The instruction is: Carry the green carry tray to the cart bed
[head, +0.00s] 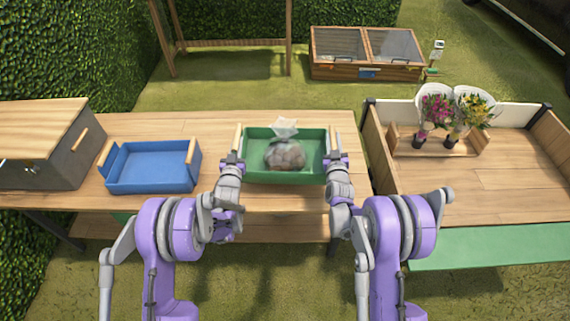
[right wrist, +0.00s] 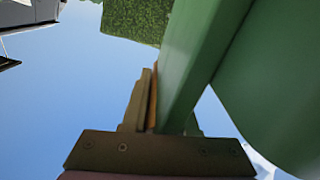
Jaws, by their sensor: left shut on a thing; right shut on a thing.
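The green carry tray (head: 310,172) is in the middle of the head view, at the wooden table, with a clear plastic bag of round brownish things (head: 285,153) in it. My left gripper (head: 235,158) is shut on the tray's left end. My right gripper (head: 335,158) is shut on its right end; in the right wrist view the jaws (right wrist: 155,115) are close against the green tray wall (right wrist: 205,60). I cannot tell whether the tray touches the tabletop. The cart bed (head: 505,185) is on the right, with a wooden floor and raised sides.
A blue tray (head: 152,168) and a grey box with a wooden lid (head: 45,140) stand left on the table (head: 225,125). A wooden rack with flower bouquets (head: 437,142) stands at the cart's back left. The cart's front floor is clear, and its green front flap (head: 490,247) hangs out.

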